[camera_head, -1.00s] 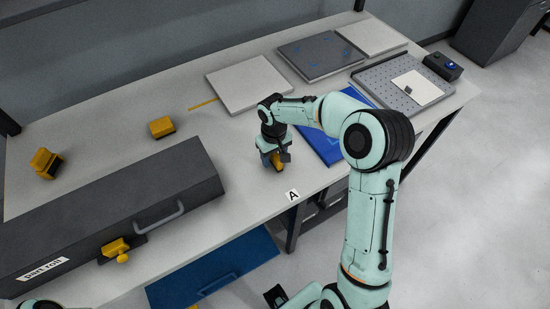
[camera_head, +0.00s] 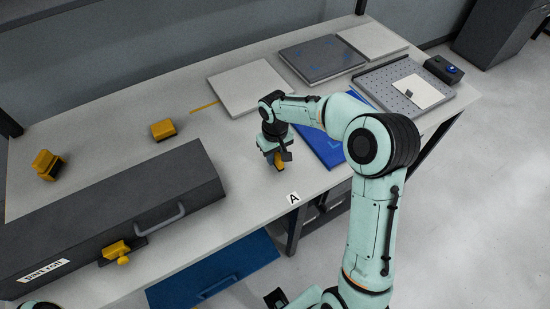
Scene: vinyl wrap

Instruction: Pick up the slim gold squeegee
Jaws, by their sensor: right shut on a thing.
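My right gripper (camera_head: 278,158) is over the front part of the white table, just behind the label A. It is shut on a narrow gold piece, the slim gold squeegee (camera_head: 279,163), which is mostly hidden by the fingers. It looks upright and at or just above the tabletop; I cannot tell whether it touches. My left gripper is not in view.
A long grey box (camera_head: 120,215) with a handle lies along the table's front left. Yellow blocks stand behind it (camera_head: 163,129) and at far left (camera_head: 47,166). A white panel (camera_head: 250,87), a grey panel (camera_head: 320,57) and a blue sheet (camera_head: 322,146) lie around my right arm.

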